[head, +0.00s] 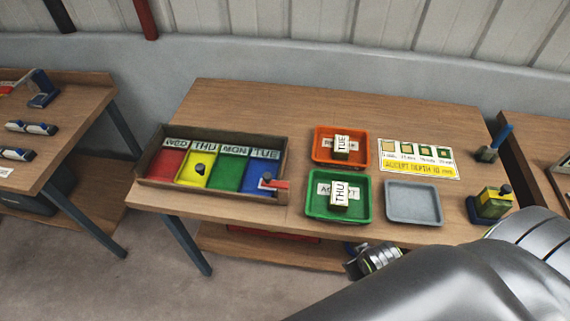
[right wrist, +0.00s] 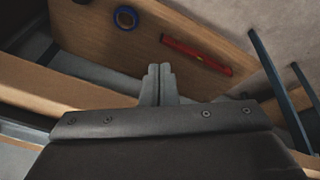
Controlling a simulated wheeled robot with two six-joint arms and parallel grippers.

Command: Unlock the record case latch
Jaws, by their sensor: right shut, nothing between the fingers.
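The record case (head: 153,155) is a shallow dark wooden tray on the left of the middle table. It holds red, yellow, green and blue panels marked WED, THU, MON and TUE. A small red and pale piece (head: 279,184), perhaps the latch, sits at its front right corner beside a dark knob. Another dark knob stands on the yellow panel. My right gripper (right wrist: 156,84) is shut and empty in the right wrist view, below the tabletop's front edge and well right of the case. My left gripper is not in view.
An orange tray (head: 318,159), a green tray (head: 313,211) and a grey tray (head: 414,204) stand right of the case. THU and TUE blocks lie in the green and orange trays. A yellow-green stamp-like block (head: 490,203) is farther right. A red level (right wrist: 196,54) lies below.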

